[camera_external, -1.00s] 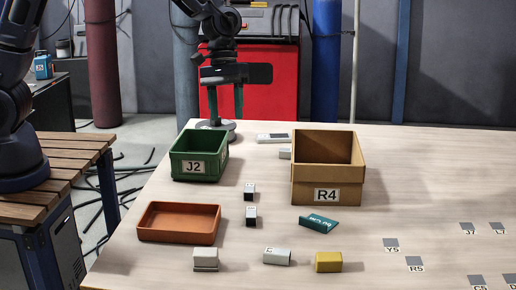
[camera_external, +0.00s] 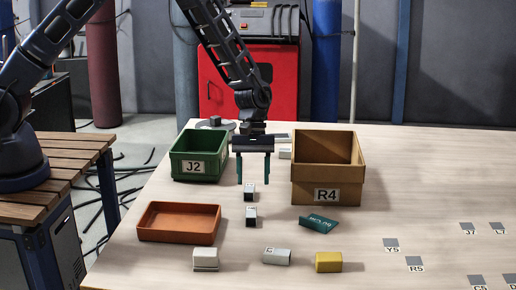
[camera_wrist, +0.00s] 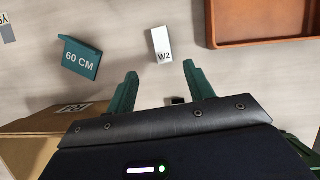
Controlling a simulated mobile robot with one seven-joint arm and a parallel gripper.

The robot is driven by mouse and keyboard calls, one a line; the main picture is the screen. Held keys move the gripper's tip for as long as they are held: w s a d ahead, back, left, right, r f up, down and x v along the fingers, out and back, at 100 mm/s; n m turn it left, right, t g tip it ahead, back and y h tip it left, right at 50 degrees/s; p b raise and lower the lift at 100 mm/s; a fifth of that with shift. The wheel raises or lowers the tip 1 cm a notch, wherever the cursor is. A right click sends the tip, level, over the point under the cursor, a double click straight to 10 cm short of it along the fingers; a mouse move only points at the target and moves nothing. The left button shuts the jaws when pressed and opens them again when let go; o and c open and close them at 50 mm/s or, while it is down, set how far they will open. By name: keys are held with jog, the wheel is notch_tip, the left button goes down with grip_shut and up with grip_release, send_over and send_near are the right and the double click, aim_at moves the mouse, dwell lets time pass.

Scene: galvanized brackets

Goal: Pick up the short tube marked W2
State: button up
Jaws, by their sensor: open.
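The short tube marked W2 (camera_wrist: 161,45) is a pale block with a dark-lettered label at its near end, lying in the upper middle of the wrist view, just beyond my fingertips. By its place beside the teal bracket, it appears to be the nearer of two small tubes in the external view (camera_external: 251,216). My gripper (camera_external: 253,182) is open and empty, fingers pointing down above the table near the farther small tube (camera_external: 249,193). In the wrist view my green fingers (camera_wrist: 160,68) are spread apart. A dark end (camera_wrist: 178,100) shows between them, mostly hidden.
A teal 60 CM bracket (camera_wrist: 82,59) lies to one side, an orange tray (camera_external: 150,222) to the other. A green J2 bin (camera_external: 184,178) and a cardboard R4 box (camera_external: 310,198) flank my gripper. Pale and yellow (camera_external: 328,263) blocks stand in front.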

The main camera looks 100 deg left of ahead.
aim_at(251, 211)
jog(key=x, duration=0.4)
jog(key=shift+d, duration=0.1)
jog(key=shift+s+x, duration=0.15)
jog(key=shift+x, duration=1.15)
jog(key=shift+s+x, duration=0.1)
jog(key=shift+x, duration=1.15)
jog(key=shift+d, duration=0.2)
jog(key=c, duration=1.1)
